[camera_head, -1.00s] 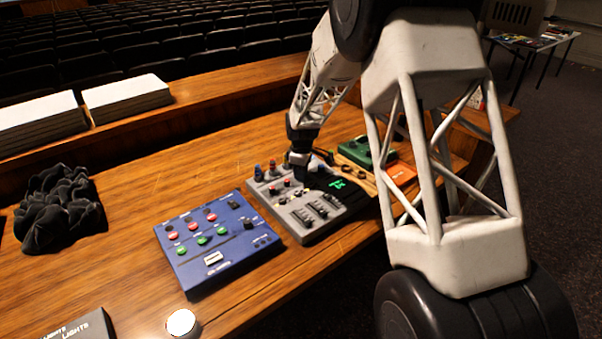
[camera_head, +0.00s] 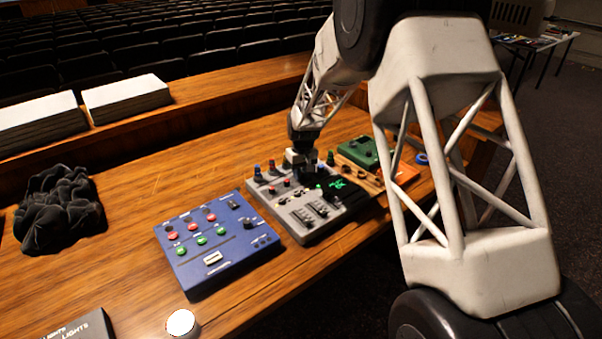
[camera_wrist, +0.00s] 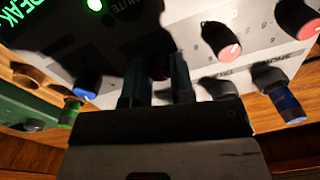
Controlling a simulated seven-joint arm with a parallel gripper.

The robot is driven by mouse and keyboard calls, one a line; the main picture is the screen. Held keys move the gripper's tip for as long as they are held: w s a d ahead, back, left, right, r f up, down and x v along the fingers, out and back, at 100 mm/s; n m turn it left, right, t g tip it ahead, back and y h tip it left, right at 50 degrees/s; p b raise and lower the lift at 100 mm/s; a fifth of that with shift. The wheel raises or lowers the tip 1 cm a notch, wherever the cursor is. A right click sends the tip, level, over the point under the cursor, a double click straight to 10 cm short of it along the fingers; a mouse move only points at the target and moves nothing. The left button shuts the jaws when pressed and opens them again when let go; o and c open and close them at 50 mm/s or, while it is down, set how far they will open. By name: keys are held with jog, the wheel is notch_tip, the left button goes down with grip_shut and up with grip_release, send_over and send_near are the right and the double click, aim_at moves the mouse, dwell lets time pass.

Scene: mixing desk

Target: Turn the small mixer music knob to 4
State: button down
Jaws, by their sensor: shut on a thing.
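The small mixer (camera_head: 290,217) is a grey panel with knobs, sliders and a lit green display on the desk. My gripper (camera_head: 302,172) is down at its back right part. Red-capped knobs (camera_wrist: 221,41) and a blue knob (camera_wrist: 286,105) stand to the right. I cannot tell which knob is the music one.
A blue control box (camera_head: 215,240) lies left of the mixer. Black crumpled cloth (camera_head: 58,212) and a white round button (camera_head: 181,322) are farther left. Bare desk lies between.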

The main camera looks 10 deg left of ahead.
aim_at(302, 173)
jog(key=shift+m, duration=0.6)
jog(key=c, duration=1)
grip_release()
jog(key=shift+r, duration=0.1)
jog(key=shift+w+d+r, duration=0.1)
jog(key=shift+d+r, duration=0.05)
jog(key=shift+r, duration=3.7)
